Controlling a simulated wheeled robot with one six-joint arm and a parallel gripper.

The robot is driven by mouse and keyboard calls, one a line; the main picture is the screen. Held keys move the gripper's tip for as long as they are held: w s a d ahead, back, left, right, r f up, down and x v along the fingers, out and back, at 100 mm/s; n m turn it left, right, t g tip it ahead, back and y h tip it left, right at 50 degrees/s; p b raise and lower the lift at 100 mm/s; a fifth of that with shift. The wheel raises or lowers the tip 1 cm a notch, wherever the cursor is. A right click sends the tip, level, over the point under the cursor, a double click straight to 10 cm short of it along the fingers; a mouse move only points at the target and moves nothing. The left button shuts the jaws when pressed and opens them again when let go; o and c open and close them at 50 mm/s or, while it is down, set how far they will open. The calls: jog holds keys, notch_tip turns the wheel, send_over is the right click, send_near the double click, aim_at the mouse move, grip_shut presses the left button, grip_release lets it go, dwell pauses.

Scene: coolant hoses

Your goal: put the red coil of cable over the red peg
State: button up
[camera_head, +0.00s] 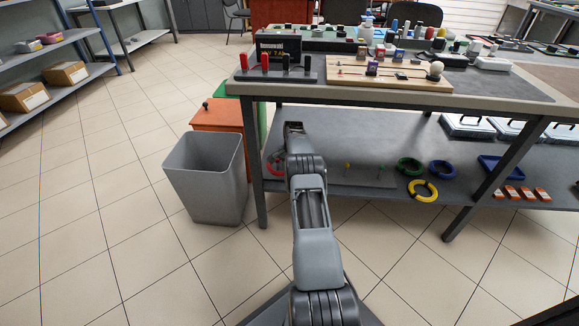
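A red coil (273,170) lies on the lower shelf of the workbench, just left of my arm. Only part of its ring shows; my arm covers the rest. My arm reaches forward from the bottom of the picture, and its far end is beside the coil. The fingers of my gripper cannot be made out, so I cannot tell whether they touch the coil. A low grey peg board on the shelf carries thin pegs, a yellowish one (348,168) and another (380,170). I cannot make out a red peg on that board; my arm hides its left part.
A green coil (409,166), a blue coil (440,169) and a yellow coil (422,190) lie right on the shelf. The bench top (480,98) is close above my arm's end. A grey bin (206,178) and orange cabinet (217,115) stand left.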

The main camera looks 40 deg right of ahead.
jog(key=shift+f, duration=0.4)
jog(key=o, duration=1.1)
jog(key=shift+c, duration=0.2)
jog(key=shift+w+d+r+p, duration=0.15)
jog(key=shift+r+p, duration=0.6)
jog(key=shift+r, duration=1.15)
jog(key=shift+s+d+r+p, duration=0.2)
jog(key=shift+r+p, duration=0.5)
jog(key=shift+r, duration=1.15)
